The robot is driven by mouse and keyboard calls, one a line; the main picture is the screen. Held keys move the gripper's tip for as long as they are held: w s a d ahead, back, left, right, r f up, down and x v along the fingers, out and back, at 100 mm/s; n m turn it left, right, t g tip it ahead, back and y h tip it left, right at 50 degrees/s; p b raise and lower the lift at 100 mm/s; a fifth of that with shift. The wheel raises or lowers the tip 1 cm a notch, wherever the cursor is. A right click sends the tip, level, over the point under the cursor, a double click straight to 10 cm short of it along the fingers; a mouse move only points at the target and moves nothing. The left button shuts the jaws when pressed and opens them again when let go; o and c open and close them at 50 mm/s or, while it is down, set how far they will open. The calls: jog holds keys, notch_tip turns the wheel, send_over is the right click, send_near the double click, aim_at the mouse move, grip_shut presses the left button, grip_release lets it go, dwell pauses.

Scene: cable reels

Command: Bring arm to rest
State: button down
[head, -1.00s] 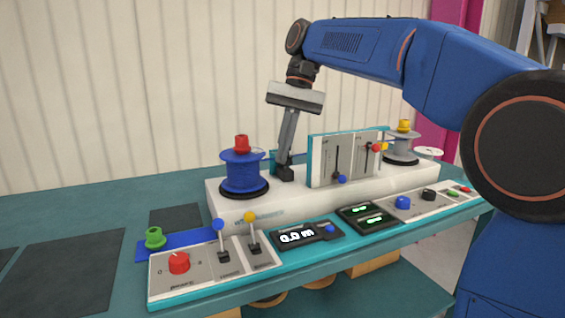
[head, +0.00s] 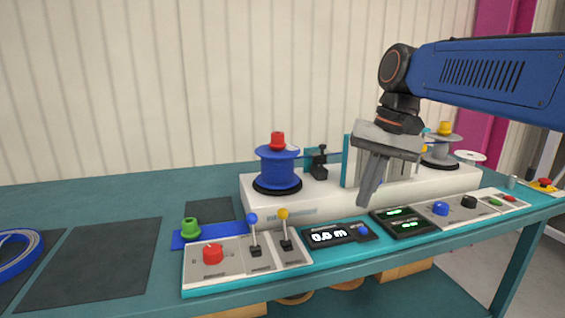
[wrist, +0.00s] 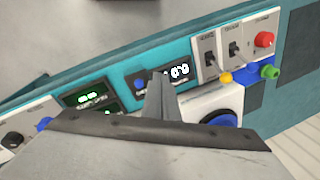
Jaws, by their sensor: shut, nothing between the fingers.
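My gripper (head: 368,202) is shut and empty. In the head view it hangs tilted in front of the white machine base (head: 325,203), above the control panel. In the wrist view my gripper (wrist: 158,80) points at the panel near the length display (wrist: 178,73). The same length display (head: 331,236) reads 0.0 m in the head view. My gripper hides part of the upright lever plate (head: 347,160) behind it. I cannot tell the exact height of the fingertips above the panel.
A blue reel (head: 277,166) with a red knob (head: 277,140) stands on the base, left of my gripper. A grey reel (head: 441,148) stands at the right. Levers with blue (head: 252,218) and yellow (head: 283,213) balls rise from the panel. The table's left holds dark mats (head: 92,262) and a blue coil (head: 18,255).

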jog(key=s+d+f+t, duration=0.1)
jog(key=s+d+f, duration=0.2)
jog(key=s+f, duration=0.2)
jog(key=s+d+f+n+t+h, duration=0.1)
jog(key=s+d+f, duration=0.3)
jog(key=f, duration=0.5)
jog(key=s+d+f+n+t+h, duration=0.1)
jog(key=s+d+f+t, duration=0.1)
jog(key=s+d+f, duration=0.2)
jog(key=s+f, duration=0.3)
jog(key=shift+s, duration=0.25)
jog(key=shift+d, duration=0.1)
